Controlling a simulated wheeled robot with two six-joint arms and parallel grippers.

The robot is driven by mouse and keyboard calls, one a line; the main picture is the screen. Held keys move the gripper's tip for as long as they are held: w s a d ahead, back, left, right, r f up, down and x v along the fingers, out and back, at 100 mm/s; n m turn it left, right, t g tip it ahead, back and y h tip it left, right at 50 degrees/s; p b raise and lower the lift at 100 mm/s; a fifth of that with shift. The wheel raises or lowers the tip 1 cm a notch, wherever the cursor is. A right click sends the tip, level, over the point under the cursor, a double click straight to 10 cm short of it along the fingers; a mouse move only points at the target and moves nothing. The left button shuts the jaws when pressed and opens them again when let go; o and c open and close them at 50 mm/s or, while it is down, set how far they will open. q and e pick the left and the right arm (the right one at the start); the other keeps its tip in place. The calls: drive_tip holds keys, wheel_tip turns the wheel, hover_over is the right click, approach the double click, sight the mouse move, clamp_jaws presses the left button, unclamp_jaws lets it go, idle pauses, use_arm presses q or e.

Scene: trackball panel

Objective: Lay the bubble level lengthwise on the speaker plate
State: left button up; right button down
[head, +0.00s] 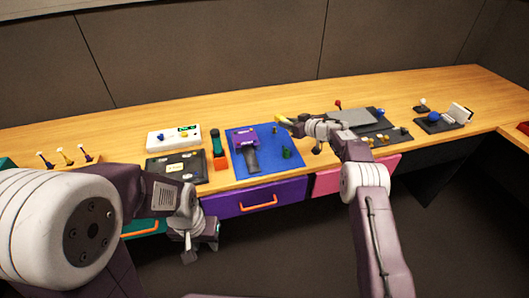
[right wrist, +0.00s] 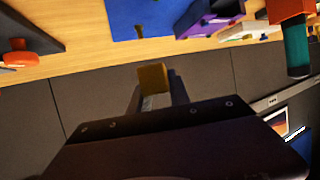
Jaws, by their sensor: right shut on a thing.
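My right gripper (head: 291,123) is shut on a yellow bar, which I take for the bubble level (head: 283,118), above the back part of the blue mat. In the right wrist view the level's yellow end (right wrist: 153,78) shows between the fingers; the rest is hidden. A flat grey plate (head: 350,118) lies on the dark panel to the right of this gripper. It may be the speaker plate, but I cannot tell for sure. The level is apart from it. My left gripper (head: 197,247) hangs low in front of the table edge, with no object visible in it.
A blue mat (head: 285,165) holds a purple device (head: 243,138) and small green parts. A black box (head: 178,167), a white device (head: 173,138) and a green-orange tool (head: 218,148) stand left of it. A blue ball (head: 434,117) sits on a unit far right. The back wood strip is clear.

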drive_tip(key=b, duration=0.6)
hover_over(269, 162)
drive_tip(key=f, duration=0.6)
drive_tip(key=shift+w+d+f, duration=0.15)
drive_tip(key=shift+w+f, duration=0.1)
drive_tip(key=shift+s+a, duration=0.25)
drive_tip(key=shift+s, duration=0.05)
wheel_tip(269, 162, down, 4)
drive_tip(key=shift+f+b, duration=0.15)
drive_tip(key=shift+b, duration=0.8)
drive_tip(key=shift+w, duration=0.1)
drive_tip(key=shift+d, duration=0.1)
drive_tip(key=c, duration=1.5)
unclamp_jaws()
